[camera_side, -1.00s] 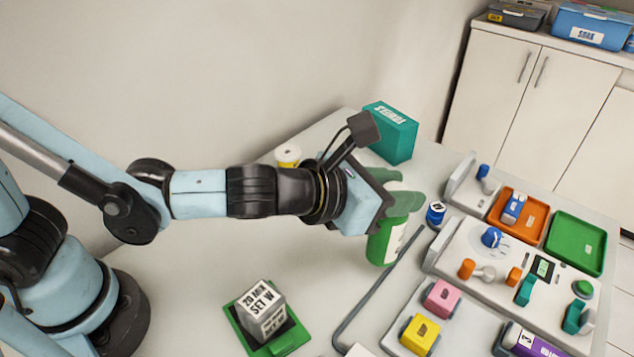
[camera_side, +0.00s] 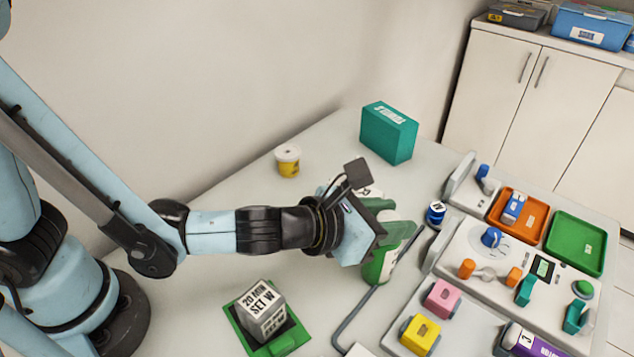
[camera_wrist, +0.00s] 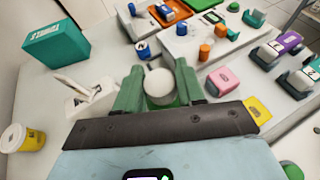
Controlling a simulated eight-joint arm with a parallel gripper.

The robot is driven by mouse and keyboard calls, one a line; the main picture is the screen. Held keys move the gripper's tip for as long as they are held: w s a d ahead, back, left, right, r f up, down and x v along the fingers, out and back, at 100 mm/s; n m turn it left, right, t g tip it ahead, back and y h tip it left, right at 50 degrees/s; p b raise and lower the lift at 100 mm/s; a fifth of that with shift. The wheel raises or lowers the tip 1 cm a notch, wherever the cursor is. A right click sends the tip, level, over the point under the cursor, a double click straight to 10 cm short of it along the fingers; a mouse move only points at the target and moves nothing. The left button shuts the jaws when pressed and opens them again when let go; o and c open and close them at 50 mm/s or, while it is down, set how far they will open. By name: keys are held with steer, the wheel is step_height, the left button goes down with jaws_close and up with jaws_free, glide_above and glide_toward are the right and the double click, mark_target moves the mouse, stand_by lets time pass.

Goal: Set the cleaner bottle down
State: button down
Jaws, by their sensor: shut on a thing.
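The cleaner bottle (camera_side: 374,270) is green with a white label. My gripper (camera_side: 392,232) is shut on it, its green fingers on either side of the bottle's upper part. The bottle is close to the table top; the side view does not settle whether its base touches. In the wrist view the bottle's round white top (camera_wrist: 159,84) shows between the two fingers (camera_wrist: 158,88). The palm hides part of the bottle.
A bent grey rod (camera_side: 362,308) lies right beside the bottle. A white device (camera_side: 440,262) with knobs stands to the right. A teal box (camera_side: 388,133), a yellow-white pot (camera_side: 288,160) and a green tray with a grey block (camera_side: 262,312) stand around.

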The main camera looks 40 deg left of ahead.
steer(key=c, duration=0.7)
jaws_free()
steer(key=shift+f, duration=0.1)
steer(key=shift+s+a+r, duration=0.15)
steer(key=shift+s+r, duration=0.2)
steer(key=shift+s, duration=0.1)
steer(key=shift+v, duration=5.45)
